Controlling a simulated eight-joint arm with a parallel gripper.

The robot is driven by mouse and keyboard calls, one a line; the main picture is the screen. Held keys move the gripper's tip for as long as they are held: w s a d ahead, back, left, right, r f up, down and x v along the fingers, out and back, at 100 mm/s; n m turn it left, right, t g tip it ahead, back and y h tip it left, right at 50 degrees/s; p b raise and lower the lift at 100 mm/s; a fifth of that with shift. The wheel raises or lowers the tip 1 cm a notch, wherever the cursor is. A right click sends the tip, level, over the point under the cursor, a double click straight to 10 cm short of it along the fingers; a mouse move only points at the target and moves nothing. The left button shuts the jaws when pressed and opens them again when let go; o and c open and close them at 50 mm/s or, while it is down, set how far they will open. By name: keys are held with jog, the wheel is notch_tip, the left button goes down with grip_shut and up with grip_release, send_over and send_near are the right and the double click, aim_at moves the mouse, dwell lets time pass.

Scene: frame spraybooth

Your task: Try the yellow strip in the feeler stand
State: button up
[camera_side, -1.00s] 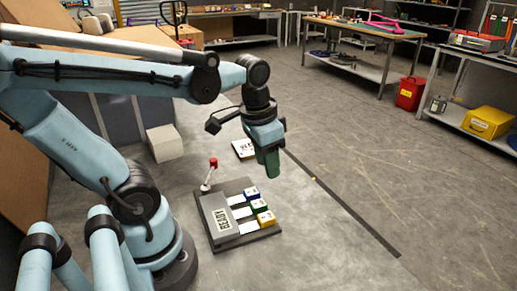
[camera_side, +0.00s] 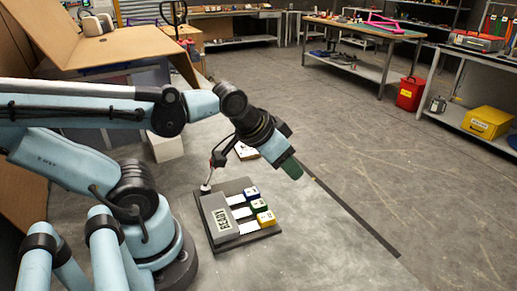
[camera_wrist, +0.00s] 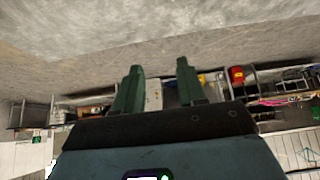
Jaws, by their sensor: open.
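The feeler stand (camera_side: 218,222) is a dark base with a grey block marked READY, left of the picture's middle on the grey floor. The yellow strip (camera_side: 250,227) is nearest the camera and seated in the stand. My gripper (camera_side: 293,170) is above and to the right of the stand, tilted down to the right and apart from it. In the wrist view its green fingers (camera_wrist: 160,68) are spread with nothing between them.
A lever (camera_side: 206,188) stands at the stand's far left corner, its red knob partly behind my arm. A pale card (camera_side: 246,150) lies behind my wrist. Workbenches (camera_side: 365,35) stand far back.

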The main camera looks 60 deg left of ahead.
aim_at(256, 223)
dwell(0.3)
jog(key=shift+c, duration=1.3)
jog(key=shift+w+r+g, duration=0.2)
jog(key=shift+w+g, duration=0.1)
jog(key=shift+g, duration=0.2)
jog(key=c, duration=0.5)
jog(key=w+g, duration=0.2)
jog(key=g, duration=0.1)
jog(key=shift+d+r, duration=0.2)
jog(key=shift+r, duration=0.1)
jog(key=w+d+f+g, duration=0.1)
jog(key=w+f+g, duration=0.2)
jog(key=w+g, duration=0.3)
jog(key=shift+m+g, duration=0.4)
jog(key=shift+g, duration=0.4)
jog(key=x, duration=0.5)
jog(key=s+x, duration=0.1)
jog(key=x, duration=0.4)
jog(key=shift+s+a+r, duration=0.1)
jog(key=shift+a+r, duration=0.05)
jog(key=shift+r, duration=0.05)
jog(key=shift+s, duration=1.2)
jog(key=shift+s+a, duration=0.15)
jog(key=shift+s, duration=0.6)
